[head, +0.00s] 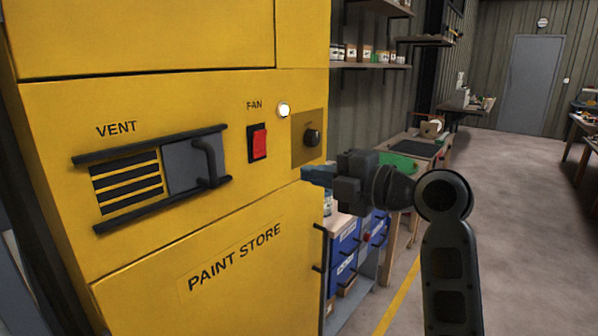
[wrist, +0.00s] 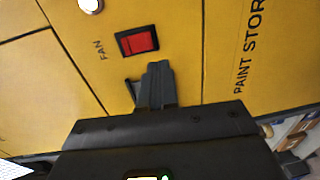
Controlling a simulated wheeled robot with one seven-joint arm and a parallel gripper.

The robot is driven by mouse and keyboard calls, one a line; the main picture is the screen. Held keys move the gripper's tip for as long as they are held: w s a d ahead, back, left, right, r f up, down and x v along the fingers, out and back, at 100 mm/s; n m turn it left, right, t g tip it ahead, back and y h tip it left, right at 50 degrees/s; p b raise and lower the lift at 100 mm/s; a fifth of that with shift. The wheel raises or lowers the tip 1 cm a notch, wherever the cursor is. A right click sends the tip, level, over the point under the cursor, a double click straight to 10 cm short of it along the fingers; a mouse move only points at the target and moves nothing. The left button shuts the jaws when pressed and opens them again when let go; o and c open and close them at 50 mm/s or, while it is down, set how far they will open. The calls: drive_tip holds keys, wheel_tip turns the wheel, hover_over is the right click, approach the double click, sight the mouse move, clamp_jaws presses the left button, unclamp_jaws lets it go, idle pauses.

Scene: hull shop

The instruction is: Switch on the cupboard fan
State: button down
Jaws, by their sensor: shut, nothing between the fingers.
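The yellow paint store cupboard (head: 150,255) fills the left of the head view. Its fan switch (head: 258,143) is a red rocker in a black frame under the label FAN. The switch also shows in the wrist view (wrist: 137,40). A round indicator (head: 284,110) beside the switch looks bright white, and its edge shows in the wrist view (wrist: 90,4). My gripper (head: 308,175) is shut and empty, to the right of and lower than the switch. In the wrist view, its fingertips (wrist: 158,68) point at the cupboard face just below the switch, apart from it.
A vent with a grey sliding cover and handle (head: 208,163) is left of the switch. A workbench with blue drawers (head: 345,245) stands behind my arm. Open floor (head: 520,230) lies right.

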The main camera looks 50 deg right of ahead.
drive_tip(key=shift+s+f, duration=0.2)
drive_tip(key=shift+s, duration=1.5)
drive_tip(key=shift+f, duration=0.1)
drive_tip(key=s+a+f+m+g+h, duration=0.1)
drive_tip(key=s+a+f+m, duration=0.25)
drive_tip(key=f, duration=0.25)
drive_tip(key=s+a+f+m+h, duration=0.1)
drive_tip(key=s+a+f+m, duration=0.1)
drive_tip(key=f+m, duration=0.35)
drive_tip(key=s+a+f+m+g+h, duration=0.1)
drive_tip(key=s+a+f+m, duration=0.2)
drive_tip(key=f, duration=0.4)
drive_tip(key=s+a+f+m+y, duration=0.1)
drive_tip(key=s+a+m, duration=0.2)
drive_tip(key=s+a, duration=0.3)
drive_tip(key=s+a+f+m+y, duration=0.1)
drive_tip(key=s+a+m, duration=0.2)
drive_tip(key=s, duration=1.1)
drive_tip(key=a, duration=0.3)
drive_tip(key=shift+a, duration=0.3)
